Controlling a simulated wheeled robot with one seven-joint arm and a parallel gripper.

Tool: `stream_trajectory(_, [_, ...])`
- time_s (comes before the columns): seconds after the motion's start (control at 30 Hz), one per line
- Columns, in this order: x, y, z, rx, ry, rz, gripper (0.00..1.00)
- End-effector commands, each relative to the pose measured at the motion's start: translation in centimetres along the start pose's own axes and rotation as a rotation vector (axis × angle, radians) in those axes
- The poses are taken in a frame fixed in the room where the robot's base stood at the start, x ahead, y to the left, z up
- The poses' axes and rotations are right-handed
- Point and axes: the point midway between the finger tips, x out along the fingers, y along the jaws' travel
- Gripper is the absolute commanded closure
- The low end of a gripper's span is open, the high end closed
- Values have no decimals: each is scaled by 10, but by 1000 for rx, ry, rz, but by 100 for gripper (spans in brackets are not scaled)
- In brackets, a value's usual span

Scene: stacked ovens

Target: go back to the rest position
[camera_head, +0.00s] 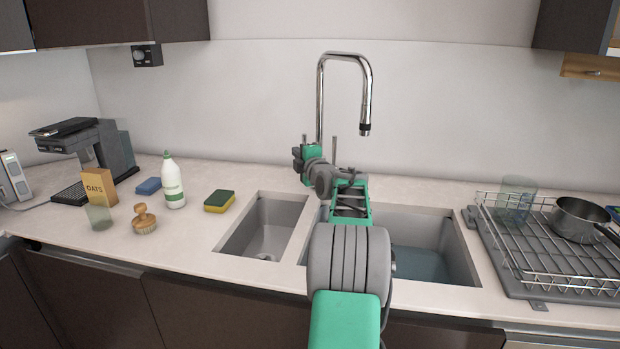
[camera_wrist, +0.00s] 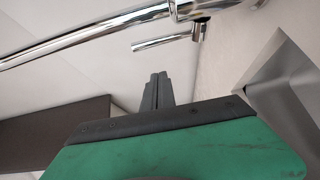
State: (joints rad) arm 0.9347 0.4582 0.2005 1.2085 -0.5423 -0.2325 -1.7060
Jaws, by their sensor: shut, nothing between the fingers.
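My arm reaches out from the bottom of the head view over the double sink, with its green and grey links in front of the right basin. My gripper (camera_wrist: 156,80) shows in the wrist view with its two dark fingers shut together and nothing between them. In the head view the end of the arm is near the base of the chrome tap, above the back edge of the sink, and the fingertips are hard to make out there.
The chrome tap (camera_head: 320,95) rises close behind my arm. A dish rack (camera_head: 560,255) holds a glass (camera_head: 515,200) and a pot (camera_head: 578,218) at the right. A white bottle (camera_head: 173,185), a sponge (camera_head: 219,201), a brush (camera_head: 144,222) and an oats box (camera_head: 98,187) stand left of the sink (camera_head: 262,228).

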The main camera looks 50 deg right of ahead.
Motion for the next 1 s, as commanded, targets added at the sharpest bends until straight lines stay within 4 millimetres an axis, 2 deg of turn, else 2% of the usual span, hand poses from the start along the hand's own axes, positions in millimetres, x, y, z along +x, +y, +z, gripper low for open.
stream_trajectory(0.03, [-16,-1,5,1,-9,-2,100])
stream_trajectory(0.1, [-34,0,5,1,-8,-1,100])
stream_trajectory(0.3, [-78,-2,4,1,-7,-2,100])
stream_trajectory(0.4, [-89,-2,4,2,-6,-3,100])
stream_trajectory(0.53, [-94,-2,2,4,-4,-5,100])
stream_trajectory(0.6, [-93,0,-10,25,9,-22,100])
stream_trajectory(0.67, [-92,2,-34,72,31,-63,100])
stream_trajectory(0.77, [-99,-2,-104,217,80,-201,100])
stream_trajectory(0.8, [-108,-5,-138,292,93,-276,100])
stream_trajectory(0.87, [-128,-15,-189,406,97,-402,100])
stream_trajectory(0.9, [-146,-22,-219,480,87,-486,100])
stream_trajectory(0.97, [-178,-32,-260,585,55,-612,100])
stream_trajectory(1.0, [-203,-38,-284,651,20,-693,100])
